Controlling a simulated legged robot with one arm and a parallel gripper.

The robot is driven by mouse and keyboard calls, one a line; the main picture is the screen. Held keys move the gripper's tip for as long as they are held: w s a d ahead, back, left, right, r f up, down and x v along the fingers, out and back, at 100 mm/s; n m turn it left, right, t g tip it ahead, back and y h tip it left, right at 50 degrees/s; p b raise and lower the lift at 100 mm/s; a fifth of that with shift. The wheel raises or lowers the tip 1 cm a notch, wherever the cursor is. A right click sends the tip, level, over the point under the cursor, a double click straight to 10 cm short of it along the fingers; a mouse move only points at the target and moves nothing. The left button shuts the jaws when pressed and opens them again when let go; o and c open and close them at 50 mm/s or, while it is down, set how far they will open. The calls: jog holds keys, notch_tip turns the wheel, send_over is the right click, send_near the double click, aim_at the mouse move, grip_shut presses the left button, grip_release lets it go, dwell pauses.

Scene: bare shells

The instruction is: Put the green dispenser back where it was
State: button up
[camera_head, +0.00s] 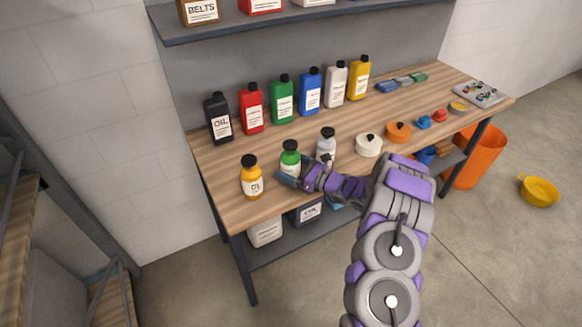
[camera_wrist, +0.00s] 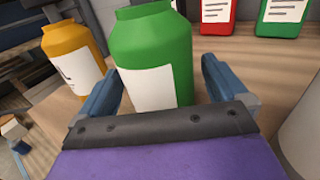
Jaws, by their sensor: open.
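The green dispenser (camera_head: 290,157) is a small rounded bottle with a white label and a dark cap, upright on the wooden workbench (camera_head: 330,172) near its front edge. My gripper (camera_head: 296,176) is low over the bench beside it, with its fingers towards the bottle. In the wrist view the green dispenser (camera_wrist: 178,55) stands between the two blue fingers of my gripper (camera_wrist: 165,88). The fingers are open, with a gap visible on the right side; contact on the left is unclear. The bottle's lower part is hidden behind the gripper.
A yellow dispenser (camera_head: 251,178) stands close on the left, also in the wrist view (camera_wrist: 75,58). A grey-white dispenser (camera_head: 326,143) stands close on the right. Tall bottles, including a green one (camera_head: 282,98), line the back. Bare wood lies between the rows.

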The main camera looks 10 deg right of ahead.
jog(key=p+v, duration=0.2)
jog(key=v, duration=1)
jog(key=s+a+r+n+g+y, duration=0.1)
jog(key=s+a+r+n+g, duration=0.25)
jog(key=a+r, duration=0.2)
jog(key=s+a+r+n+g+y, duration=0.25)
jog(key=a+r+n, duration=0.2)
jog(key=a, duration=0.25)
jog(key=s+a+r+n+g+h, duration=0.2)
jog(key=s+a+r+n+g, duration=0.25)
jog(key=s, duration=0.25)
jog(key=s+a+r+n+g+h, duration=0.25)
jog(key=s+a+n, duration=0.2)
jog(key=s, duration=0.25)
jog(key=s+d+r+n+g+h, duration=0.1)
jog(key=s+n+h, duration=0.15)
jog(key=s, duration=0.45)
jog(key=s+r+n+g+h, duration=0.1)
jog(key=s+n+g+h, duration=0.15)
jog(key=s, duration=0.45)
jog(key=s+d+n+t+h, duration=0.3)
jog(key=s+d+h, duration=0.4)
jog(key=s+d, duration=0.3)
jog(key=shift+s+d+r+n+h, duration=0.3)
jog(key=shift+s+d+r+n, duration=0.1)
jog(key=shift+d+n, duration=0.25)
